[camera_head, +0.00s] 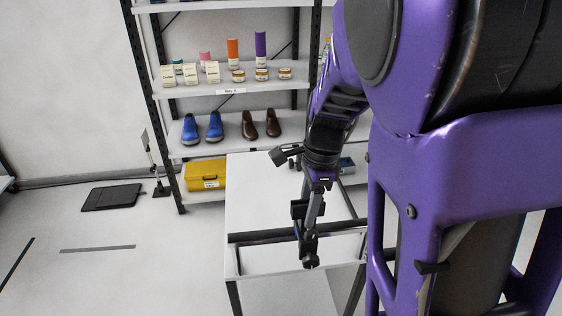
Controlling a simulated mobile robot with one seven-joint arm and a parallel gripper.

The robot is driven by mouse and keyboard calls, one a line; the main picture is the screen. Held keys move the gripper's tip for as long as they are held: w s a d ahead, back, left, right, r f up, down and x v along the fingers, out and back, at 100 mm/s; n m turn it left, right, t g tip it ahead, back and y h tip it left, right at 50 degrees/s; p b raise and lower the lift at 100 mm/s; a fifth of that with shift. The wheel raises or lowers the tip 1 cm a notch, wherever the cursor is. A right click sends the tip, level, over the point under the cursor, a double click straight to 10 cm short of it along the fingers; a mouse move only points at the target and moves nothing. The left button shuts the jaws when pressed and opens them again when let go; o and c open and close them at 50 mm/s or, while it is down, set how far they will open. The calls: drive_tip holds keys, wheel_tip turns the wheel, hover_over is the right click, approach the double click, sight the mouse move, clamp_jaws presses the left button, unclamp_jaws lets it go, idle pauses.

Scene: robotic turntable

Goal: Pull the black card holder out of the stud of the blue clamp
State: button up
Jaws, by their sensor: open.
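I cannot make out the black card holder or the blue clamp for certain; dark parts around my gripper blend together. My gripper (309,245) points down at the front part of the white table (262,195). It is open, seen nearly edge-on, and the space between its fingers is hard to see. I cannot tell whether it touches anything. My purple arm hides the right side of the table and whatever lies behind it.
A shelf (225,92) behind the table carries tubes, jars, blue shoes (203,128), brown shoes (261,124) and a yellow case (205,174). A black stand (158,177) and a black mat (111,197) are on the floor at left. The tabletop's left part is clear.

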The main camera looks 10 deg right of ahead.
clamp_jaws()
drive_tip(key=shift+r, duration=0.15)
idle(0.4)
drive_tip(key=shift+r+p, duration=1.35)
drive_tip(key=shift+p, duration=0.3)
drive_tip(key=shift+r+p, duration=0.3)
drive_tip(key=shift+r, duration=1.05)
